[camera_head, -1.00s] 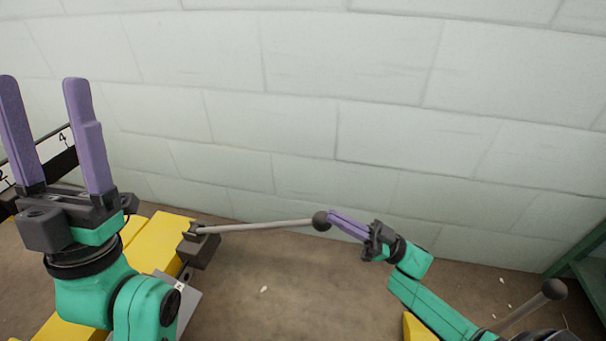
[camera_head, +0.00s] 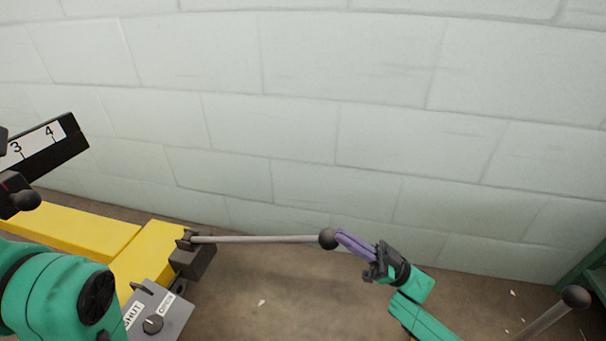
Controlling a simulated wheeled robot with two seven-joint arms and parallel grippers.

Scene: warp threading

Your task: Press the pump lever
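The pump lever (camera_head: 255,239) is a thin grey rod with a dark ball knob (camera_head: 328,238) at its right end. It runs almost level from a dark pivot block (camera_head: 192,258) on the yellow body. My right gripper (camera_head: 340,236) comes from the lower right, its purple fingers close together. Their tips meet the right side of the knob; no part of the knob shows between them. My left arm shows at the lower left, but its gripper fingers are out of view.
A grey panel (camera_head: 172,318) with a dial and a "SHUT" label lies below the pivot. A black bar with a numbered scale (camera_head: 45,148) is at the left. Another ball-ended lever (camera_head: 545,318) and a green frame (camera_head: 588,272) are at the right. A pale block wall stands behind.

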